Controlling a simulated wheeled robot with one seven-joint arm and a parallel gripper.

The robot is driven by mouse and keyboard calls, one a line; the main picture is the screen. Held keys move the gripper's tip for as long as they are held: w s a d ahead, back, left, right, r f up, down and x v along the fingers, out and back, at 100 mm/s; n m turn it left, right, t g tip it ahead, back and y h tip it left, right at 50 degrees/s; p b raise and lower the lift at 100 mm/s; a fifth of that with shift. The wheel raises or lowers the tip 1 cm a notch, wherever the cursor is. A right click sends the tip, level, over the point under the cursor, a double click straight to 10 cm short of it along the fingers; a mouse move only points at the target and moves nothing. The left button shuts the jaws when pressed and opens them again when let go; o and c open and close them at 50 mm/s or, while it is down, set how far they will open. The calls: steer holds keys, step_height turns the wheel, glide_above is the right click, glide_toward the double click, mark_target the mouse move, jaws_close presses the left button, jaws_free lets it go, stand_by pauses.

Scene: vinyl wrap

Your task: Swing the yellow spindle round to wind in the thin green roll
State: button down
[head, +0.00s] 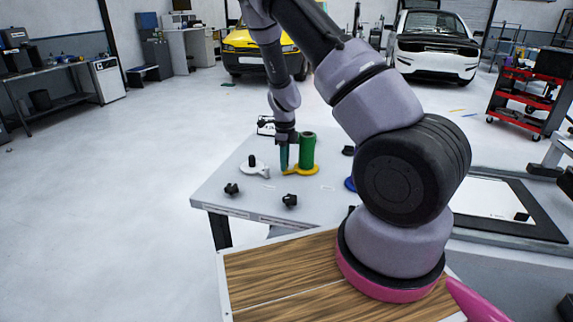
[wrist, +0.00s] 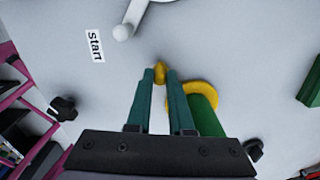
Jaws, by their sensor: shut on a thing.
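The yellow spindle (head: 301,170) lies flat on the grey table, with a green roll (head: 307,151) standing upright on its round base. In the wrist view the spindle's base (wrist: 210,93) and the roll (wrist: 206,117) are to the right of my fingers. My gripper (head: 285,168) points down at the left end of the yellow spindle. In the wrist view its teal fingers (wrist: 161,76) are closed about the yellow knob (wrist: 160,70) at the arm's end. The fingers hide part of the arm.
A white spindle (head: 259,171) with a black post is to the left. Black knobs (head: 231,189) (head: 290,200) stand near the front edge. A label reading "Start" (wrist: 95,46) is on the table. Another green object (wrist: 311,86) shows at the wrist view's right edge.

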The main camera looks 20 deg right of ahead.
steer(key=shift+w+m, duration=1.1)
steer(key=shift+m, duration=0.3)
steer(key=shift+w+d, duration=0.1)
steer(key=shift+w, duration=0.25)
steer(key=shift+w+d, duration=0.1)
steer(key=shift+w, duration=0.1)
steer(key=c, duration=0.8)
jaws_free()
steer(key=shift+r, duration=0.1)
step_height(320, 180, up, 11)
steer(key=shift+f, duration=0.2)
steer(key=shift+r, duration=0.1)
